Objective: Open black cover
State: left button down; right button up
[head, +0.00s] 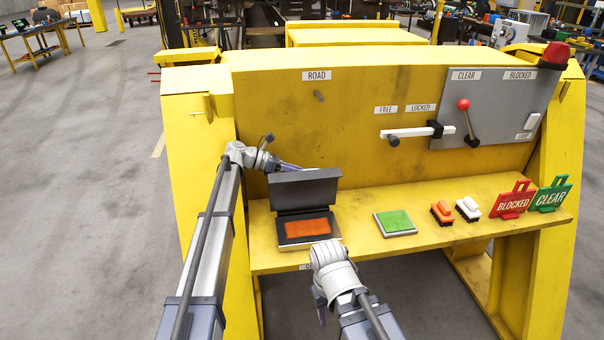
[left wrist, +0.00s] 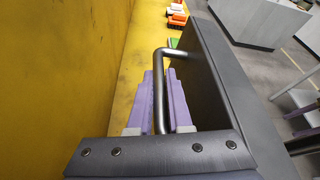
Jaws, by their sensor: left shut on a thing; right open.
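The black cover (head: 304,190) stands raised on the box at the left of the yellow shelf. Below it, the open box shows an orange pad (head: 307,227). My left gripper (head: 289,166) is behind the raised cover, which partly hides it. In the left wrist view its purple fingers (left wrist: 160,102) are shut on the cover's metal bar handle (left wrist: 162,75), with the dark cover panel to the right. My right gripper (head: 320,306) is open and empty in front of the shelf edge, partly hidden by its own wrist.
To the right on the shelf (head: 400,245) are a green pad (head: 395,222), orange (head: 442,212) and white (head: 467,208) brush-like blocks, and red (head: 514,201) and green (head: 551,195) tags. A lever panel (head: 500,105) is on the yellow wall above.

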pick_arm(q)
jog(key=c, duration=0.8)
grip_release()
jog(key=shift+c, duration=0.2)
jog(key=shift+a, duration=0.1)
jog(key=p+v, duration=0.2)
jog(key=v, duration=0.5)
jog(key=shift+a+p, duration=0.3)
jog(key=shift+p, duration=0.1)
jog(key=shift+r, duration=0.15)
